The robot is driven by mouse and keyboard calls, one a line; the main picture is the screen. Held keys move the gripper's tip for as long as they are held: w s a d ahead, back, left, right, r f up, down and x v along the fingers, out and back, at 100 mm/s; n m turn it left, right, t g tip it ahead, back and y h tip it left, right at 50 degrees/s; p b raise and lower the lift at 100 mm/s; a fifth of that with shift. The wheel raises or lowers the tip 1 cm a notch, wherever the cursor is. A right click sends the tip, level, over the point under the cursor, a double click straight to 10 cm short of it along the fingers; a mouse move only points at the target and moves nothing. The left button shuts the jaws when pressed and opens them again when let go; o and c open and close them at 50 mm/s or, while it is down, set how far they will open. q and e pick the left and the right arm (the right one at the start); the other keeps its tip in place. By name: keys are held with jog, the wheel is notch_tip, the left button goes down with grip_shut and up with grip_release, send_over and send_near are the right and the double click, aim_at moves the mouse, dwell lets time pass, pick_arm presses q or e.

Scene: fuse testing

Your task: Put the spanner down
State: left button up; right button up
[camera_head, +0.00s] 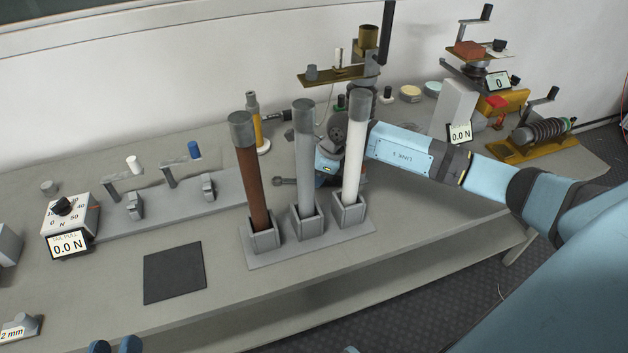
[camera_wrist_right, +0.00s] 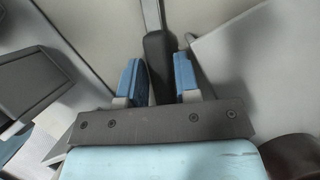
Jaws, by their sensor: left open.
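A grey spanner-like tool (camera_head: 285,181) shows between the brown and grey tubes in the head view; the rest of it is hidden behind the tubes. My right arm reaches in from the right, and its gripper is mostly hidden behind the tubes. In the right wrist view my right gripper (camera_wrist_right: 158,82) has its two blue fingers either side of a dark bar (camera_wrist_right: 156,50); I cannot tell whether they press on it or whether it is the spanner.
Brown (camera_head: 254,180), grey (camera_head: 306,155) and white (camera_head: 353,160) tubes stand in square sockets before my right arm. A dark square mat (camera_head: 174,272) lies bare at front. A force gauge box (camera_head: 70,218) stands left. Crank devices (camera_head: 540,132) crowd the right end.

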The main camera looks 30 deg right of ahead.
jog(key=shift+f, duration=0.15)
grip_shut()
